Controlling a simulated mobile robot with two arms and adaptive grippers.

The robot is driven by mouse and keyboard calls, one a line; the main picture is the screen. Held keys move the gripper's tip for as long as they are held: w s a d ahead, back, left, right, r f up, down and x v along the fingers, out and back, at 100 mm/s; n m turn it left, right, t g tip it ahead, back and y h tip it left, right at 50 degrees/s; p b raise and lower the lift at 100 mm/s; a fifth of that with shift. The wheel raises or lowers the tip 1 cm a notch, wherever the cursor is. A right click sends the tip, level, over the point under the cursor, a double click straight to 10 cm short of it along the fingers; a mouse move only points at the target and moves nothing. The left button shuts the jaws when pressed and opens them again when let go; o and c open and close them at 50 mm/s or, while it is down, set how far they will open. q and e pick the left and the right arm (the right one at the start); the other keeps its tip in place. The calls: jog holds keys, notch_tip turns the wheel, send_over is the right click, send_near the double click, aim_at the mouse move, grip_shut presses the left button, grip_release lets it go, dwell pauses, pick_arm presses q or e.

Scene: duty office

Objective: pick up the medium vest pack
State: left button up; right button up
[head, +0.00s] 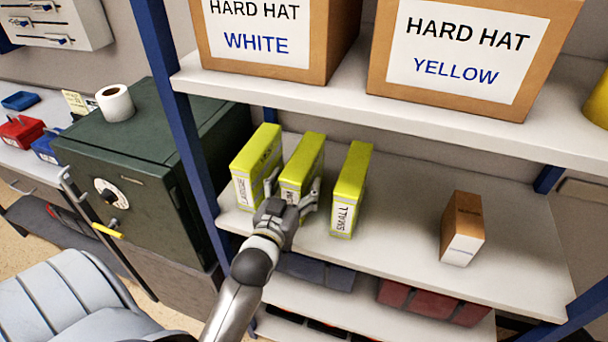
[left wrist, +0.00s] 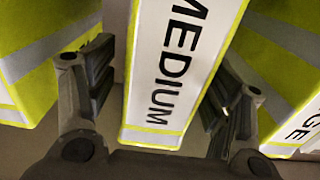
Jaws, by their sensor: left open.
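The medium vest pack (head: 304,160) is a yellow-green box with a white label, upright on the middle shelf between two like packs. My left gripper (head: 291,196) is open, its fingers on either side of this pack. In the left wrist view the label "MEDIUM" (left wrist: 178,65) faces me between the two spread fingers (left wrist: 160,105). Whether a finger touches the pack I cannot tell. The gripper hides the lower part of the pack in the head view. My right gripper is not in view.
The large pack (head: 258,158) stands close on the left and the small pack (head: 351,180) on the right, with narrow gaps. A brown box (head: 462,228) stands farther right. The upper shelf (head: 440,112) with hard hat boxes overhangs; a blue post (head: 180,125) is at left.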

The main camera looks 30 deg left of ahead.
pick_arm(q)
jog(key=shift+p+x, duration=0.3)
jog(key=shift+x, duration=1.25)
jog(key=shift+f, duration=0.15)
jog(key=c, duration=1)
